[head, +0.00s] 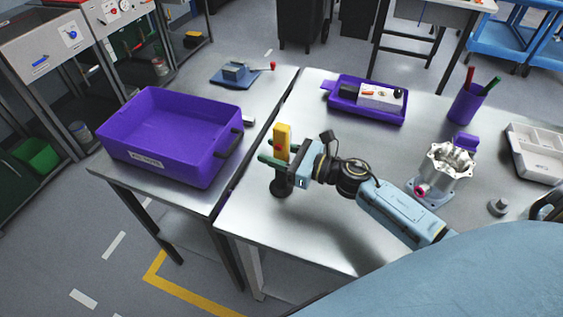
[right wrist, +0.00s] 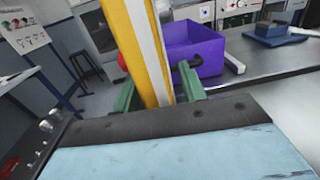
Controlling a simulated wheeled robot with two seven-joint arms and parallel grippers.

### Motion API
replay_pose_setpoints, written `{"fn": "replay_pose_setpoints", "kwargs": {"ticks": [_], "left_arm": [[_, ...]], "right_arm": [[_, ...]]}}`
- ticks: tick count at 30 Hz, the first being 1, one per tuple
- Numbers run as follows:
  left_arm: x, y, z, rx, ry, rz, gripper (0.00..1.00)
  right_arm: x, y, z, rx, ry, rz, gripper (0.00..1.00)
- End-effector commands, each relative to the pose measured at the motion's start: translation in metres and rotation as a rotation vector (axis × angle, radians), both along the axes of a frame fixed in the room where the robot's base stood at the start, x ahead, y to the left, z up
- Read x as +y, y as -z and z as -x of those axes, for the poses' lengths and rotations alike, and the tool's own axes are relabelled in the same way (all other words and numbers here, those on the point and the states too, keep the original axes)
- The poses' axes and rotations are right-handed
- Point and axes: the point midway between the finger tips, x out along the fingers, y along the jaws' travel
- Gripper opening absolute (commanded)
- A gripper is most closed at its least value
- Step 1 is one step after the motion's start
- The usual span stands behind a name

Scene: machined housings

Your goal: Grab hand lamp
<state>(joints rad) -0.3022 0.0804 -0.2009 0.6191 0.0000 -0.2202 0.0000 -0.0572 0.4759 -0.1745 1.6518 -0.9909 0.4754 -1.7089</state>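The hand lamp (head: 283,138) is a yellow upright bar with a red spot on its side and a dark round base. It stands near the left edge of the right-hand steel table. My right gripper (head: 277,160) is at the lamp, with its green fingers on either side of the yellow body. In the right wrist view the lamp (right wrist: 148,50) rises between the fingers, and a gap shows between it and the right finger. The lamp's far side is hidden. My left gripper is not in view.
A purple bin (head: 185,115) stands on the left table, with a small blue vise-like fixture (head: 236,73) behind it. A purple tray (head: 345,105), a purple pen cup (head: 467,105) and a metal housing (head: 445,165) stand on the right table. The table's front middle is clear.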

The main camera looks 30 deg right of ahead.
Motion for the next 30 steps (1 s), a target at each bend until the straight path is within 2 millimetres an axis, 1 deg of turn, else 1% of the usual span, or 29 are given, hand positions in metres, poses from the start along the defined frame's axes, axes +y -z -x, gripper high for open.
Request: {"fn": "replay_pose_setpoints", "kwargs": {"ticks": [1,9,16,19,22,27,30], "left_arm": [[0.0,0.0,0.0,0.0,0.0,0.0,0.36],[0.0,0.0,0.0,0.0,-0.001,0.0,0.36],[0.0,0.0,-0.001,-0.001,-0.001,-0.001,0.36],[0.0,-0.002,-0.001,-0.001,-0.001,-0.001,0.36],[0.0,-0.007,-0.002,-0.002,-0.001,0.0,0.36],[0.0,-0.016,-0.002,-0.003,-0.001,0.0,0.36],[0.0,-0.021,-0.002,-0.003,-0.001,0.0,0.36]], "right_arm": [[0.0,0.0,0.0,0.0,0.0,0.0,0.34],[0.0,0.0,0.0,0.0,0.0,0.0,0.0],[0.0,-0.002,0.0,-0.001,0.0,0.0,0.0],[-0.001,-0.009,0.0,-0.002,0.0,0.001,0.0],[-0.001,-0.025,0.0,-0.004,-0.001,0.004,0.0],[-0.001,-0.062,0.0,-0.006,-0.003,0.006,0.0],[0.0,-0.08,0.0,-0.004,-0.003,0.004,0.0]]}}
